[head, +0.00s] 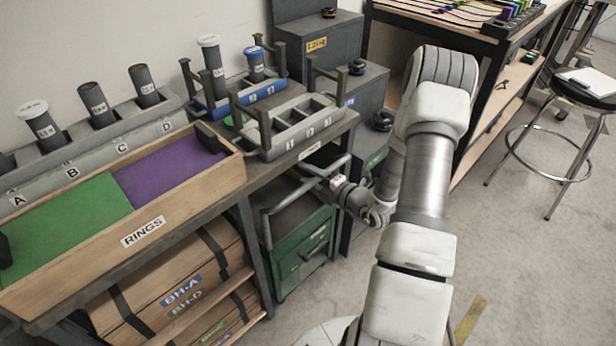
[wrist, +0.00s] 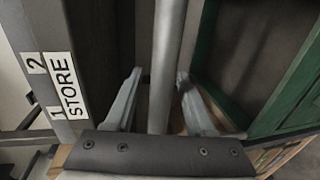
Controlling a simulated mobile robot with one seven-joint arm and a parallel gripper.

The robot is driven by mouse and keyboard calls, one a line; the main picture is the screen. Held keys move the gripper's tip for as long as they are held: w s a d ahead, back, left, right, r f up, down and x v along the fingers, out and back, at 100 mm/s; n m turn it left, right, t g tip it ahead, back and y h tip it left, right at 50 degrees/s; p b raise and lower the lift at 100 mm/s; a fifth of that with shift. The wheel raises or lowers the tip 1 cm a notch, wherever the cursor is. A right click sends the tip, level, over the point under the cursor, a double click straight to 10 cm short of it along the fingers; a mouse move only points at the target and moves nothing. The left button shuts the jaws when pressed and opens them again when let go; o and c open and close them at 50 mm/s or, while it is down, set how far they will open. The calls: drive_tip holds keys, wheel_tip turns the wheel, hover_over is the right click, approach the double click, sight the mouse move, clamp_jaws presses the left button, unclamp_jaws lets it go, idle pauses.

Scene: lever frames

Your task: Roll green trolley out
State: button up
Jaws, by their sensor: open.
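The green trolley (head: 303,258) stands under the bench, between its leg and the grey cabinets, with drawer pulls on its front. Its grey tube handle (head: 290,199) rises above its top. My gripper (head: 337,184) is at the handle's right end in the head view; its fingers are small there. In the wrist view my gripper (wrist: 158,76) is open, with a grey bar (wrist: 165,62), apparently the handle, running between its fingers. Gaps show on both sides of the bar. A green frame (wrist: 293,88) of the trolley shows at right.
The bench carries a wooden RINGS tray (head: 190,205) and a grey divided rack (head: 300,130) above the trolley. Grey cabinets (head: 345,95) stand close on its right. A STORE label (wrist: 66,86) is at left in the wrist view. Floor in front is clear; a stool (head: 585,90) stands far right.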

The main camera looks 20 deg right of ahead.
clamp_jaws()
idle(1.4)
